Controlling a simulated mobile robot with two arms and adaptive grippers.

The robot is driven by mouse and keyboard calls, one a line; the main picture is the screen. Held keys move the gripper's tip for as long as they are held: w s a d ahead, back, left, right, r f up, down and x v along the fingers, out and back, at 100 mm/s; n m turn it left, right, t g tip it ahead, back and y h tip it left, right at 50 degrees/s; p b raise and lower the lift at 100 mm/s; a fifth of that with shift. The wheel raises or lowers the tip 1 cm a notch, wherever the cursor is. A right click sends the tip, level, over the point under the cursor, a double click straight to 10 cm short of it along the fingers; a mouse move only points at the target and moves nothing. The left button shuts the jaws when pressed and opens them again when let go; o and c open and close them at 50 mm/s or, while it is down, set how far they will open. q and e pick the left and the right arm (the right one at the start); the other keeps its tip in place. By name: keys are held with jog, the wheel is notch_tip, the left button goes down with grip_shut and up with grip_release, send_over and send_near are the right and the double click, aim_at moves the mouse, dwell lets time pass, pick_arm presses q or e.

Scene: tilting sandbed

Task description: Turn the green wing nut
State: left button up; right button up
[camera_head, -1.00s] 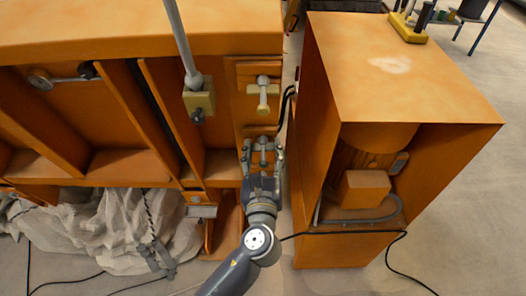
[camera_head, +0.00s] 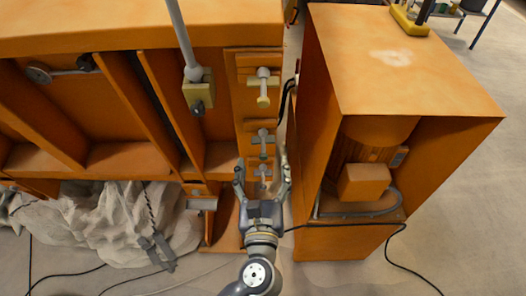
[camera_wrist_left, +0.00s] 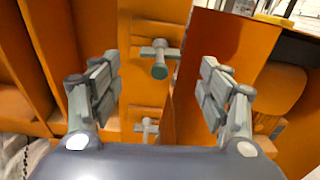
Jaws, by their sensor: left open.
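The green wing nut (camera_head: 263,141), grey with a dull green tip, is the middle of three in a column on the orange frame. In the left wrist view the green wing nut (camera_wrist_left: 160,57) points its tip toward the camera, above centre. My left gripper (camera_head: 263,170) is open and empty, just below that nut in the head view, with its fingers spread to either side of the lowest nut (camera_head: 263,171). That lowest nut also shows in the wrist view (camera_wrist_left: 147,127). No contact is visible. My right gripper is out of view.
A wing nut with a yellowish tip (camera_head: 263,86) sits above. A grey rod in a yellow block (camera_head: 198,91) stands to the left. An orange cabinet (camera_head: 400,85) stands close on the right, with black cables beside it. Crumpled pale sheeting (camera_head: 110,225) lies lower left.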

pick_arm(q)
jog(key=s, duration=0.4)
jog(key=shift+s, duration=0.15)
dwell(0.4)
